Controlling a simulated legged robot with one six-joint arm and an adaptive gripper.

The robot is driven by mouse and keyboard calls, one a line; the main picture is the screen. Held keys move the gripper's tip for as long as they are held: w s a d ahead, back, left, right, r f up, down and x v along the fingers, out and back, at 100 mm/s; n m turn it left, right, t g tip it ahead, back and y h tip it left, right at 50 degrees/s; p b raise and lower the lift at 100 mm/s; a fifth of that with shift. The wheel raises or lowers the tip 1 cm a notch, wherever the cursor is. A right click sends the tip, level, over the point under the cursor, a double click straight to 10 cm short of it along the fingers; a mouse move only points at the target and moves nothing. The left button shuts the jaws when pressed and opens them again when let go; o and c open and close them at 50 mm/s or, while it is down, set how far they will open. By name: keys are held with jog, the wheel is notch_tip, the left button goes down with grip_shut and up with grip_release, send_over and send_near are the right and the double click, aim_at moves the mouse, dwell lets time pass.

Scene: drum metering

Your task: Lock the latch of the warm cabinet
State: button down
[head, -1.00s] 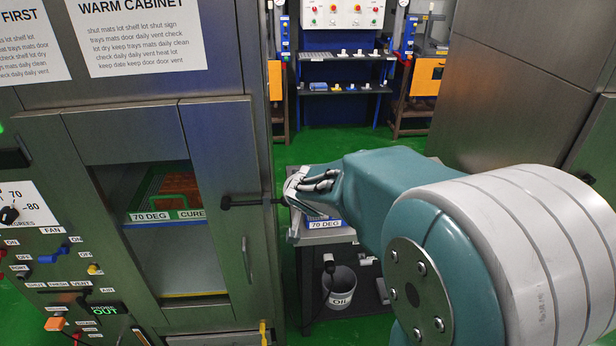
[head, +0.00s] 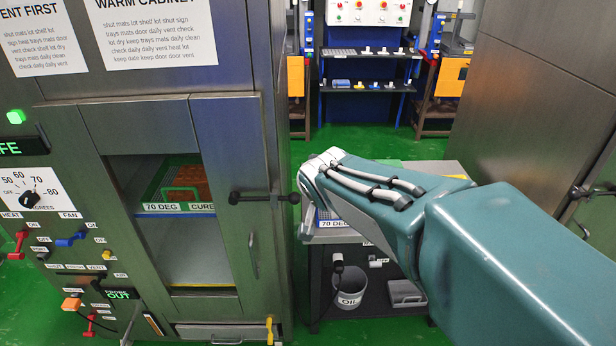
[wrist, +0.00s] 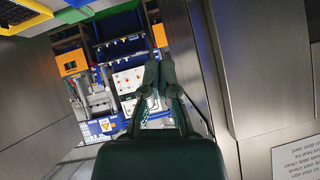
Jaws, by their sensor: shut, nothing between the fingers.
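The warm cabinet (head: 150,110) fills the left of the head view. Its windowed door looks shut. The latch (head: 264,198) is a dark bar with rounded ends, lying about level across the right edge of the door. My arm's wrist end is just right of the latch, with a small gap in the picture; its depth from the latch is hard to tell. My gripper (wrist: 157,70) shows in the wrist view with its fingers together and empty. In the head view the fingers are hidden. The latch does not show in the wrist view.
A dark cart (head: 325,260) with a tray labelled 70 DEG stands behind my arm, an OIL bucket (head: 347,287) on its lower shelf. A steel cabinet (head: 540,90) stands at the right. Green floor is open between them towards the back bench.

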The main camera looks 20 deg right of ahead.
jog(key=shift+s+a+r, duration=0.35)
jog(key=shift+s+r, duration=0.15)
jog(key=shift+s, duration=0.15)
jog(key=shift+s+a+r, duration=0.3)
jog(key=shift+s+r, duration=0.15)
jog(key=shift+s, duration=0.15)
jog(key=shift+d, duration=0.1)
